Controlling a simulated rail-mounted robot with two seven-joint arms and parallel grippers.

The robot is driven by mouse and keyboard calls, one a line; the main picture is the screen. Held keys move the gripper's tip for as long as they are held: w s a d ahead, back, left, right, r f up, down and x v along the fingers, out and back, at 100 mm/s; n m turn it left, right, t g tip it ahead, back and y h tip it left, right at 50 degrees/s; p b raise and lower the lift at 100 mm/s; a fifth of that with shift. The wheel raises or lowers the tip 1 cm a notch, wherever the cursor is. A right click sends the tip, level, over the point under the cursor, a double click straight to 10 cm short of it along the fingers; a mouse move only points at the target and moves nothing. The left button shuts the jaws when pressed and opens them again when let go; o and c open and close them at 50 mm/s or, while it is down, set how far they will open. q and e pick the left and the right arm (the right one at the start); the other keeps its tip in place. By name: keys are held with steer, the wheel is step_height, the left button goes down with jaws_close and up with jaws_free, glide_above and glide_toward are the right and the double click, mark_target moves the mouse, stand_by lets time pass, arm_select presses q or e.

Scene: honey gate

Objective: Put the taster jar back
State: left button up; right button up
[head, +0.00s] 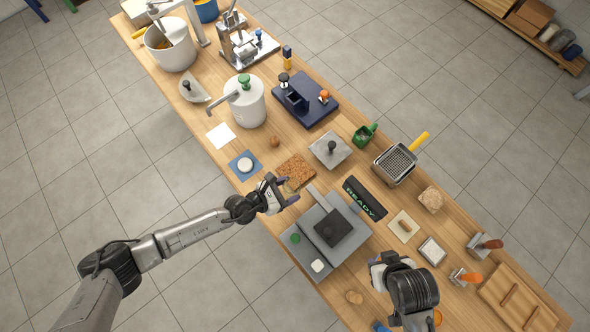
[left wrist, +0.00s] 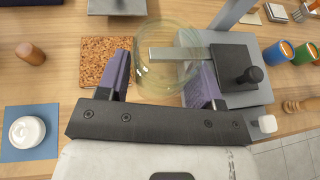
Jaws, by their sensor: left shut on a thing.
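The taster jar, a clear, empty-looking glass jar (left wrist: 152,72), is between the two fingers of my left gripper (left wrist: 162,82) in the left wrist view. My left gripper (head: 287,191) is shut on it, beside the near edge of the brown cork mat (head: 297,171) and left of the grey press-like device (head: 318,228). The cork mat also shows left of the jar in the left wrist view (left wrist: 97,62). A metal bar of the device shows through the glass. I cannot tell if the jar touches the table. My right gripper (head: 377,273) is partly hidden by its own wrist.
A blue mat (head: 234,160) with a round white item lies left of the cork mat. A black READY sign (head: 365,198) stands behind the grey device. A white tank with a spout (head: 248,108) stands farther up the table. Several tools crowd the right end.

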arm_select(q)
steer(key=b, duration=1.1)
glide_above(293, 172)
steer(key=f, duration=0.6)
steer(key=shift+s+f, duration=0.35)
steer(key=shift+s, duration=0.05)
steer(key=shift+w, duration=0.3)
step_height(293, 172, down, 4)
steer(key=b, duration=0.2)
steer(key=shift+d+f+b, duration=0.1)
steer(key=shift+b, duration=0.3)
arm_select(e)
step_height(293, 172, down, 14)
steer(key=shift+f, duration=0.25)
steer(key=shift+r, duration=0.1)
